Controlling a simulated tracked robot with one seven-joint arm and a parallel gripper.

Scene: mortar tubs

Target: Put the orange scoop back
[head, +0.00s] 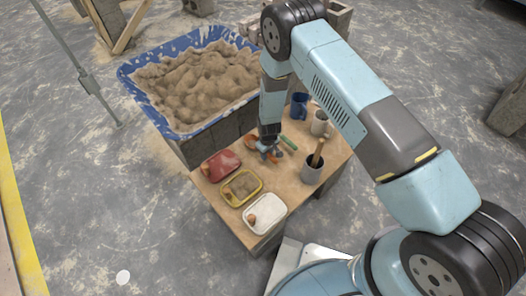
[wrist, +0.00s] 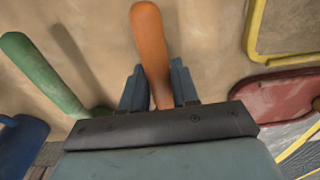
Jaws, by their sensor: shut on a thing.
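The orange scoop shows in the wrist view as an orange handle (wrist: 149,35) between the two blue fingers of my gripper (wrist: 158,88); its far end is hidden by the gripper body. In the head view my gripper (head: 268,151) is low over the wooden table, with bits of orange (head: 249,141) showing on both sides. My gripper is shut on the scoop's handle. I cannot tell whether the scoop touches the table. A red tub (head: 221,163), a yellow-rimmed tub (head: 258,178) with sandy filling and a white tub (head: 265,214) stand along the table's left side.
A green handle (head: 289,142) lies close beside my gripper. A blue mug (head: 299,106), a pale mug (head: 320,124) and a grey cup (head: 313,173) holding a brown-handled tool stand to the right. A blue-rimmed sand trough (head: 137,92) is behind the table.

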